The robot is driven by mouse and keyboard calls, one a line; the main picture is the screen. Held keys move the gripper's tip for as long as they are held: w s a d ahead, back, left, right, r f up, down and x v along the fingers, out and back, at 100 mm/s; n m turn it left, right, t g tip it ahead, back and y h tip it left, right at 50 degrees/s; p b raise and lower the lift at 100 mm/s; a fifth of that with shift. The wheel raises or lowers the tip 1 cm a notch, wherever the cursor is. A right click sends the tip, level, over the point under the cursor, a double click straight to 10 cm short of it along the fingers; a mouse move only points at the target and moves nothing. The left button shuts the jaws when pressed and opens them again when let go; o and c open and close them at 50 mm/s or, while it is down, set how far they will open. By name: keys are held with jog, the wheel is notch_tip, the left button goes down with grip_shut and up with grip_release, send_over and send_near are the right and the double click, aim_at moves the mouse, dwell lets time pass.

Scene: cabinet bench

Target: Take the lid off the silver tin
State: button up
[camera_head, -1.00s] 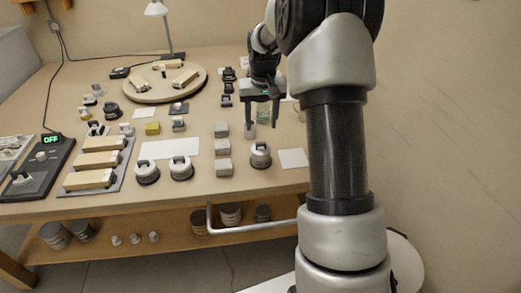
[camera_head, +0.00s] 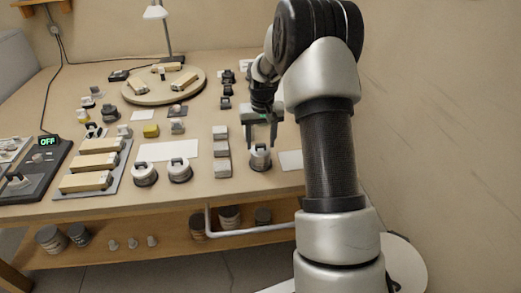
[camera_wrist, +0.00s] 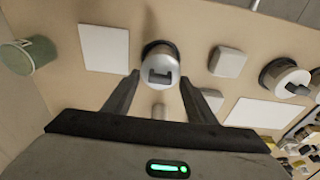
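The silver tin (camera_head: 260,161) stands upright near the front edge of the bench, at the right. Its lid has a dark rim and a dark block-shaped handle on top; in the wrist view the tin (camera_wrist: 161,58) is seen from above with the lid on. My gripper (camera_wrist: 160,77) is open and empty. Its two fingers point at the tin, with the lid's handle lying between the fingertips in the picture. In the head view my gripper (camera_head: 261,141) hangs just above the tin. I cannot tell whether the fingers reach handle height.
A white square (camera_head: 290,160) lies right of the tin, and grey blocks (camera_head: 221,170) stand to its left. Other lidded tins (camera_head: 179,170) stand further left, by a white sheet (camera_head: 168,150). A green jar (camera_wrist: 30,54) shows in the wrist view.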

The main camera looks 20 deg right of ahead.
jog(key=c, duration=1)
jog(key=shift+r, duration=0.15)
